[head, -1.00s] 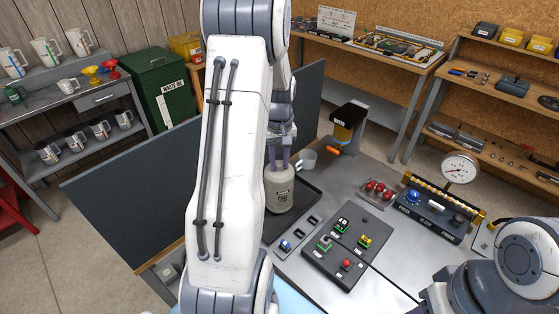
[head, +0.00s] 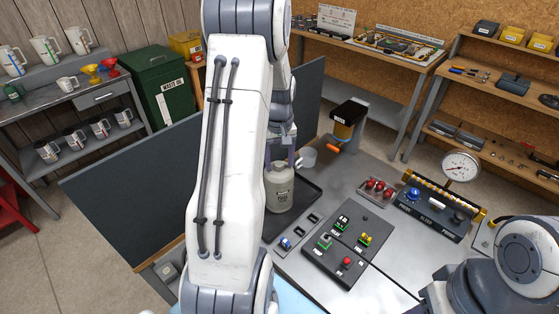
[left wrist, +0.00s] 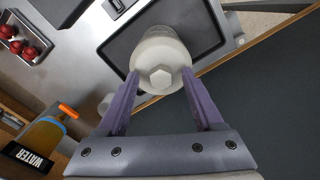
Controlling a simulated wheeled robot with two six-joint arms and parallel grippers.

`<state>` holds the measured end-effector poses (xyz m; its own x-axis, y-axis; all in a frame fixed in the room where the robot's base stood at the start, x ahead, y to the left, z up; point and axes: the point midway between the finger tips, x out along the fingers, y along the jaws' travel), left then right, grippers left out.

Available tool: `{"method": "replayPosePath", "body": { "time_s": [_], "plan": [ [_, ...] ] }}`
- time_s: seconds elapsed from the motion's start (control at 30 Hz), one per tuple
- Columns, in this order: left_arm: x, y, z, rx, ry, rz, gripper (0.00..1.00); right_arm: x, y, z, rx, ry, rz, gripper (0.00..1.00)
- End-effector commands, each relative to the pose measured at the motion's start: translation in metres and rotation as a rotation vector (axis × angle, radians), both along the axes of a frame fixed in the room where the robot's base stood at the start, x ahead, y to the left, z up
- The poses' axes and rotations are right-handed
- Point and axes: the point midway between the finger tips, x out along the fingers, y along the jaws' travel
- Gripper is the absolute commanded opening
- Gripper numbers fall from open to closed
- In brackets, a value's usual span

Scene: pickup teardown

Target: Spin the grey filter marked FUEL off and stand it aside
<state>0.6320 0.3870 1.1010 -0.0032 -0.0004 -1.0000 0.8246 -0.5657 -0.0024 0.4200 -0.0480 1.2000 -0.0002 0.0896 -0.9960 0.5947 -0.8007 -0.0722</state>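The grey filter (head: 279,191) stands upright in the black tray (head: 308,197) on the bench. Its label is too small to read for certain. In the left wrist view the filter (left wrist: 161,57) shows from above with a hex nut on its top. My left gripper (head: 281,161) is just above the filter, pointing down. In the left wrist view its two purple fingers (left wrist: 160,80) are spread apart, with the filter top between and beyond the tips, and they look clear of it. My right gripper is out of view; only part of my right arm shows.
A clear cup (head: 308,158) and a WATER unit (head: 348,118) with an orange handle are behind the tray. A switch panel (head: 345,245), a tray of red parts (head: 376,188) and a gauge (head: 460,167) stand to the right. A dark upright panel (head: 125,200) borders the left.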

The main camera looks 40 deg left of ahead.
Motion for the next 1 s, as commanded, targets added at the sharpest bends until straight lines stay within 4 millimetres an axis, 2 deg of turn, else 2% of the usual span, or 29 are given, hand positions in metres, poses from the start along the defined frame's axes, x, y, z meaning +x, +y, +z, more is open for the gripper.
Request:
{"method": "replayPosePath", "body": {
  "time_s": [0.17,0.27,0.7,0.83,1.0],
  "plan": [
    [0.000,0.000,0.000,-0.001,0.002,0.000,0.68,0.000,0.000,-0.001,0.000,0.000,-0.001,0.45],
    [0.001,0.000,0.008,0.001,-0.002,0.000,0.68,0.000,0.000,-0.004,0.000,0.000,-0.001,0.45],
    [0.001,0.000,0.088,0.002,-0.004,0.000,0.68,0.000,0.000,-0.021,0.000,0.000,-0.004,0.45],
    [0.001,0.000,0.100,0.001,-0.002,0.000,0.68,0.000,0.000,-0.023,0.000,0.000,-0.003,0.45],
    [0.000,0.000,0.105,0.000,0.000,0.000,0.68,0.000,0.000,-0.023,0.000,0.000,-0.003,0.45]
  ]
}}
